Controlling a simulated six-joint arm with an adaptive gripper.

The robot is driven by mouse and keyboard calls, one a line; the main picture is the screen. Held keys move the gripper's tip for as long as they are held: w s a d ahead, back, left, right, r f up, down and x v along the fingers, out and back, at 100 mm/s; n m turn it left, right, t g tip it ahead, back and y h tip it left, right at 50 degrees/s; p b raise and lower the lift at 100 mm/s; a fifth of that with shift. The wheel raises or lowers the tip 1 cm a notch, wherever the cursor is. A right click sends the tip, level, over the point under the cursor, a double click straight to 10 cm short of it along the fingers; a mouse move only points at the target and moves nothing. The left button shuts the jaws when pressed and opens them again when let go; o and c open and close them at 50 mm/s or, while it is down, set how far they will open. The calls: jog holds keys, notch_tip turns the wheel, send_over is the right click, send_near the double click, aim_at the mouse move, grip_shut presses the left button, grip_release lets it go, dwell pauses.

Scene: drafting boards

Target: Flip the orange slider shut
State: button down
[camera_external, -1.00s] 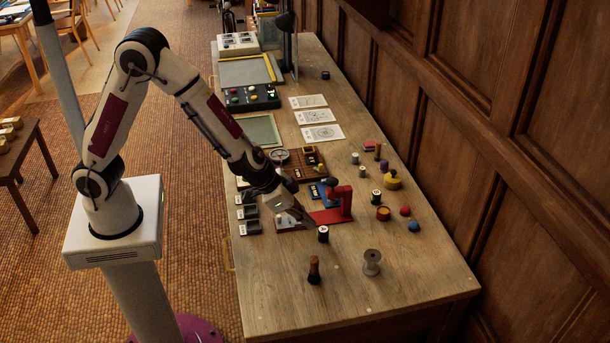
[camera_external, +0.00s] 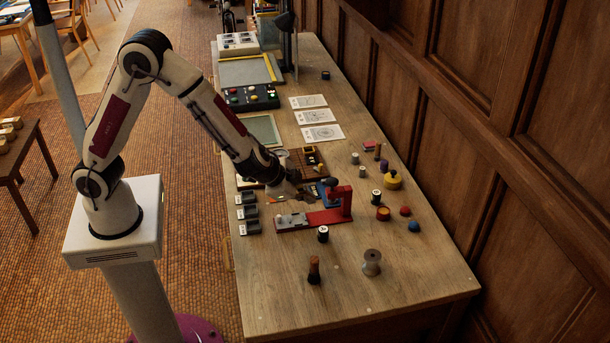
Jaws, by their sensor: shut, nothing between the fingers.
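My gripper (camera_external: 303,198) is shut and empty. It points down and to the right over the middle of the table, close to the left side of the blue piece and behind the red stand. A small orange-brown patch (camera_external: 269,196) shows just left of my gripper and may be the orange slider. It is too small and partly covered for me to tell whether it is open or shut. I cannot tell whether my fingers touch anything.
The red stand (camera_external: 330,216) with a grey block (camera_external: 290,221) lies in front of my gripper. Black switch blocks (camera_external: 250,212) line the left edge. A dark spool (camera_external: 323,234), a brown peg (camera_external: 314,270) and a grey spool (camera_external: 372,262) stand nearer. The front left of the table is clear.

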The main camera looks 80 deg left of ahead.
aim_at(323, 197)
jog(key=shift+w+f, duration=0.15)
jog(key=shift+f, duration=0.05)
jog(key=shift+x, duration=4.5)
jog(key=shift+w+a, duration=0.3)
jog(key=shift+a, duration=0.25)
jog(key=shift+w+a, duration=0.35)
jog(key=shift+a, duration=0.25)
jog(key=shift+w+a+r, duration=0.1)
jog(key=shift+w+a, duration=0.3)
jog(key=shift+a, duration=0.35)
jog(key=shift+a, duration=0.1)
jog(key=shift+a, duration=2.5)
